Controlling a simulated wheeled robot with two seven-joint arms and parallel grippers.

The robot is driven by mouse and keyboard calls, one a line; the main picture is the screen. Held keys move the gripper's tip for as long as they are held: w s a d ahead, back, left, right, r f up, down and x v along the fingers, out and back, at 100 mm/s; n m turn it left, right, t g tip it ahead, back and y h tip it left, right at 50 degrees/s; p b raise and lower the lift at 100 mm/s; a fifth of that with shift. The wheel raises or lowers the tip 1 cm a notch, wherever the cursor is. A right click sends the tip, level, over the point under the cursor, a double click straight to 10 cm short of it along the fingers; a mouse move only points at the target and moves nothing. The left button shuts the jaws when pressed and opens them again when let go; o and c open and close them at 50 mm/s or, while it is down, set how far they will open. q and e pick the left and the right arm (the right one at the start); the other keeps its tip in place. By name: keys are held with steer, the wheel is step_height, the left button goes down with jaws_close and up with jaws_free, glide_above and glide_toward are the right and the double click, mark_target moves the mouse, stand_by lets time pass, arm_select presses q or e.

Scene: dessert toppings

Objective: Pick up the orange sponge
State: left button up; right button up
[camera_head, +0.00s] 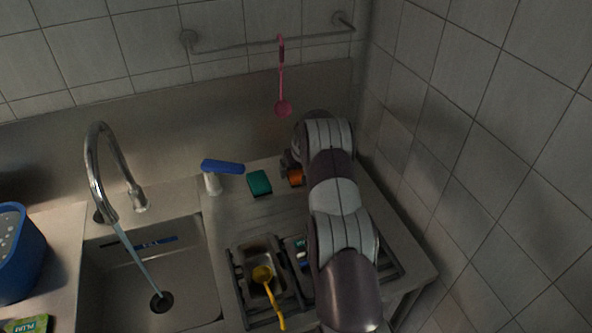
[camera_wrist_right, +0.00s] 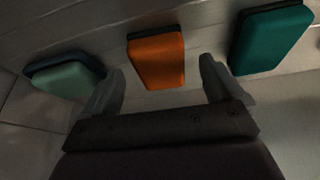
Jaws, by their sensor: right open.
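The orange sponge (camera_wrist_right: 157,62) lies on the metal counter in the right wrist view, centred ahead of the open fingers. In the head view the orange sponge (camera_head: 296,178) shows as a small patch, partly hidden by my right arm. My right gripper (camera_wrist_right: 163,82) is open and empty, with the sponge just beyond and between its fingertips. In the head view the right gripper (camera_head: 288,163) is mostly hidden by the wrist, close to the sponge. My left gripper is not in view.
A teal sponge (camera_wrist_right: 270,38) lies right of the orange one, also in the head view (camera_head: 259,183); a pale green sponge (camera_wrist_right: 66,78) lies left.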

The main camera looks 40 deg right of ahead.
steer(key=shift+w+f, duration=0.2)
steer(key=shift+f, duration=0.3)
steer(key=shift+w+d+f, duration=0.2)
steer(key=shift+f, duration=0.15)
steer(key=shift+s+r, duration=0.1)
steer(key=c, duration=1.1)
steer(key=r, duration=0.1)
steer(key=r+b, duration=0.1)
steer(key=r, duration=0.2)
steer(key=shift+s+r+b, duration=0.1)
steer(key=shift+s+b, duration=0.15)
steer(key=shift+b, duration=0.15)
steer(key=s+d+r+b, duration=0.1)
steer(key=s+r, duration=0.1)
steer(key=s, duration=0.1)
steer(key=s+r+b, duration=0.1)
steer(key=s+r, duration=0.1)
steer(key=s, duration=0.2)
steer(key=s+d+r+b, duration=0.1)
steer(key=s+r, duration=0.1)
steer(key=s, duration=0.1)
steer(key=shift+s+d+r, duration=0.35)
steer(key=shift+s+r, duration=0.05)
